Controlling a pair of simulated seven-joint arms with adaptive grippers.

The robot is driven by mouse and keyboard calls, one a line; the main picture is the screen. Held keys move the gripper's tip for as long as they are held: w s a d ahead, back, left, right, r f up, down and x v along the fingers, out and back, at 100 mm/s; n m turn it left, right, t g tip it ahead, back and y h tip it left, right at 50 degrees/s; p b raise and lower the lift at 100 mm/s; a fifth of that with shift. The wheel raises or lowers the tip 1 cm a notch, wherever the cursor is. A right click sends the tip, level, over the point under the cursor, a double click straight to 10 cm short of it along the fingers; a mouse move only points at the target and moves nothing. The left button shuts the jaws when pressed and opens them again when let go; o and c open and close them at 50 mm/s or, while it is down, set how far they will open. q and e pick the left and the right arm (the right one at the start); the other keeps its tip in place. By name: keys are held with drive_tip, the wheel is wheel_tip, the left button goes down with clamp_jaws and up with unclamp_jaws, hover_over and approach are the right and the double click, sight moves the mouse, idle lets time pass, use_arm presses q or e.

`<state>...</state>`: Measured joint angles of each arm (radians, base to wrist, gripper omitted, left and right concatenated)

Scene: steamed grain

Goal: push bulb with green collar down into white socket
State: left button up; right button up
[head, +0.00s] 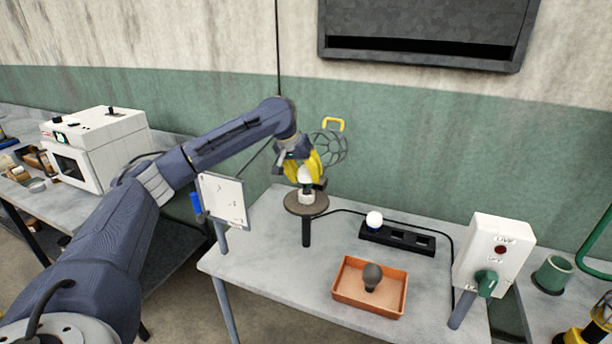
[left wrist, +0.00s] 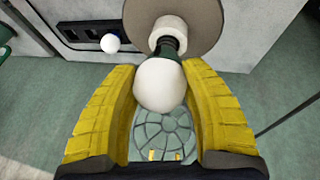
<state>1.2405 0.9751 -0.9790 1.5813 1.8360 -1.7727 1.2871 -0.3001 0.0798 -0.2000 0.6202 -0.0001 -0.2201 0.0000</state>
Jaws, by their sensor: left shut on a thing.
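The bulb (left wrist: 163,86) has a white globe and a dark green collar (left wrist: 169,47). My left gripper (left wrist: 164,103) is shut on the bulb, a yellow finger on each side of the globe. In the head view my left gripper (head: 305,174) reaches down over the round stand. The white socket (head: 306,197) stands on that stand (head: 294,208), directly below the bulb, and also shows in the left wrist view (left wrist: 171,28). The collar end meets the socket; how deep it sits is hidden. A yellow-and-black part at the lower right edge looks like my right gripper (head: 590,325), cut off.
A black strip (head: 422,243) holds another white bulb (head: 374,219). An orange tray (head: 345,294) contains a dark grey bulb (head: 372,275). A white switch box (head: 495,251) with a green knob stands at right. A wire cage (head: 331,148) is behind my left gripper.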

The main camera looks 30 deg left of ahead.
use_arm(q)
drive_tip(key=shift+f, duration=0.5)
drive_tip(key=o, duration=1.3)
drive_tip(key=shift+f, duration=0.1)
drive_tip(key=shift+c, duration=0.2)
drive_tip(key=v, duration=1.2)
drive_tip(key=shift+r, duration=2.5)
